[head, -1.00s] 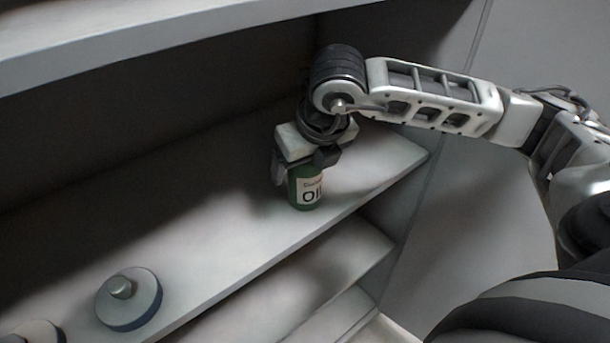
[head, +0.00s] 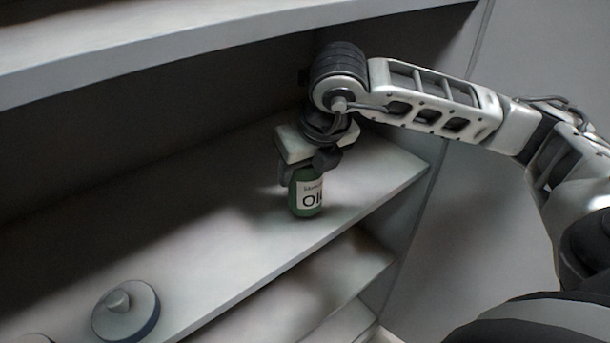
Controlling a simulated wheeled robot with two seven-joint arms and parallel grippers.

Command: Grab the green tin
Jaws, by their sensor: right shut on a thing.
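The green tin (head: 307,196) has a white label with dark lettering that looks like "OIL". It is upright on or just above the middle shelf (head: 235,235), towards the right end; I cannot tell whether its base touches the shelf. My right gripper (head: 305,172) comes down on it from above and is shut on its upper part. The gripper hides the top of the tin. My left gripper is not in view.
A round lidded pot (head: 126,310) with a knob stands at the lower left of the shelf. An upper shelf (head: 150,45) runs above my right arm. A lower shelf (head: 325,290) lies below. The shelf between pot and tin is clear.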

